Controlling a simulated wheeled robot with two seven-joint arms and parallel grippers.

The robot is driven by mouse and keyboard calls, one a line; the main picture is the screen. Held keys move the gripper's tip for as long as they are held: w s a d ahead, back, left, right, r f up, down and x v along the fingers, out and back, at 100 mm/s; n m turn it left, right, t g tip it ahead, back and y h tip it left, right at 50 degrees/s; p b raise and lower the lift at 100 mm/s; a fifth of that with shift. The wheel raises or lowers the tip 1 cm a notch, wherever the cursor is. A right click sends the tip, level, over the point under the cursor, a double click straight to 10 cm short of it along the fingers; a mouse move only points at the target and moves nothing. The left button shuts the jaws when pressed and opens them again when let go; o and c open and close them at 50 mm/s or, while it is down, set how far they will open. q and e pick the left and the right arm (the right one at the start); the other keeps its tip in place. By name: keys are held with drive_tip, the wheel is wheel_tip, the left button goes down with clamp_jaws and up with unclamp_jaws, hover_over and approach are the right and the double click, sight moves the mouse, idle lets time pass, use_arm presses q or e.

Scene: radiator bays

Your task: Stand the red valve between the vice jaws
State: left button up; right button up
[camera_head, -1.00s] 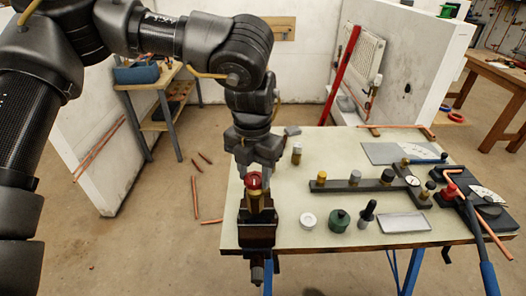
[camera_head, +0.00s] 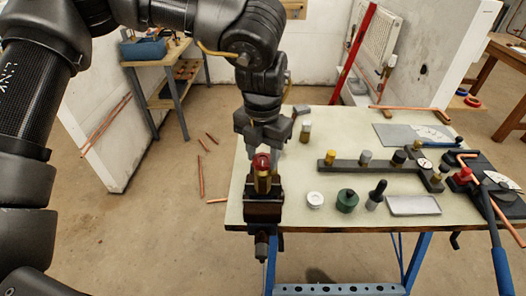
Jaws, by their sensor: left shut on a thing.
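The red valve (camera_head: 261,163) has a red cap and a brass body. It is at the vice (camera_head: 264,211), a dark block at the table's front left edge. The brass body shows upright at the top of the vice, at its jaws; I cannot tell whether it touches them or how deep it sits. My left gripper (camera_head: 263,150) comes down from above and is shut on the valve, its fingers around the red cap. My right gripper is not in view.
The pale table (camera_head: 290,180) holds a dark rack (camera_head: 350,163) with several valves, a white round lid (camera_head: 314,200), a green pot (camera_head: 347,200), a dark-topped bottle (camera_head: 376,194) and a grey tray (camera_head: 413,205). A blue-handled pipe bender (camera_head: 500,265) overhangs the right edge.

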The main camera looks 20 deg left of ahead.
sight(263, 172)
use_arm(q)
drive_tip(key=shift+f+b, duration=0.9)
drive_tip(key=shift+f, duration=0.7)
drive_tip(key=shift+f+b, duration=0.9)
drive_tip(key=shift+f, duration=0.5)
drive_tip(key=o, duration=1.2)
wheel_tip(263, 172, up, 11)
drive_tip(key=shift+f+b, duration=0.1)
drive_tip(key=shift+b, duration=0.5)
